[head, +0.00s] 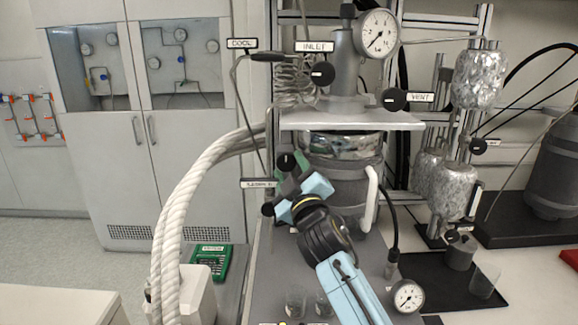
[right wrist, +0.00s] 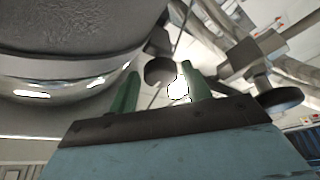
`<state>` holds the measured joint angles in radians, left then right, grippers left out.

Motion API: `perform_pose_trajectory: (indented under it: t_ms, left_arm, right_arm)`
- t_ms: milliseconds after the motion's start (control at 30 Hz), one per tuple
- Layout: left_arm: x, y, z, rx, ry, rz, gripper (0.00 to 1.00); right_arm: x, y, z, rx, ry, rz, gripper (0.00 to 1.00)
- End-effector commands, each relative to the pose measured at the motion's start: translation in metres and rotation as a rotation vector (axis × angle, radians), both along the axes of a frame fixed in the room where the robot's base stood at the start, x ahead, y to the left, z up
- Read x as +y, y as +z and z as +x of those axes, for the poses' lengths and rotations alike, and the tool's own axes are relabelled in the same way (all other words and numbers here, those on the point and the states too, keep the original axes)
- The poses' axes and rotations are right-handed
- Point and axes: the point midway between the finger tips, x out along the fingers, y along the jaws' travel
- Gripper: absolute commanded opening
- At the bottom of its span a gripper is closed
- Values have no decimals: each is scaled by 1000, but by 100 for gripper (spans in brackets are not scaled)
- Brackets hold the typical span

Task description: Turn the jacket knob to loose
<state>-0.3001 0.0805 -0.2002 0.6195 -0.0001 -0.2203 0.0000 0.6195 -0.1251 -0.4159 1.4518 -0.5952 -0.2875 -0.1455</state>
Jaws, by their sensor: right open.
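A small black knob (head: 286,162) with a pale pointer mark sits on the left front of the reactor vessel (head: 345,185). My right gripper (head: 288,176) reaches up from below with open green fingers at this knob. In the right wrist view the knob (right wrist: 160,71) shows just beyond and between the fingertips (right wrist: 161,82); I cannot tell whether they touch it. A second dark knob (head: 268,209) is lower left. My left gripper is out of view.
The INLET knob (head: 322,74) and VENT knob (head: 394,99) are higher on the reactor. Thick white hoses (head: 195,185) curve down at left. A green box (head: 212,260) lies lower left.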

Motion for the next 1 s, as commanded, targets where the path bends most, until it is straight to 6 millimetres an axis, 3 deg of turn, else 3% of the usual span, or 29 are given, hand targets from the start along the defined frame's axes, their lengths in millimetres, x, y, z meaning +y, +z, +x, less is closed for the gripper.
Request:
perform_pose_trajectory:
  t_ms: [467, 700, 1000]
  left_arm:
    - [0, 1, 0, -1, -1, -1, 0]
    - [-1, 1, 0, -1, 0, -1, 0]
    - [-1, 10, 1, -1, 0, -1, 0]
  right_arm:
    - [4, 3, 11, 0, 2, 1, 49]
    - [4, 3, 10, 1, 1, 1, 18]
    - [2, 4, 11, 2, 0, -34, 17]
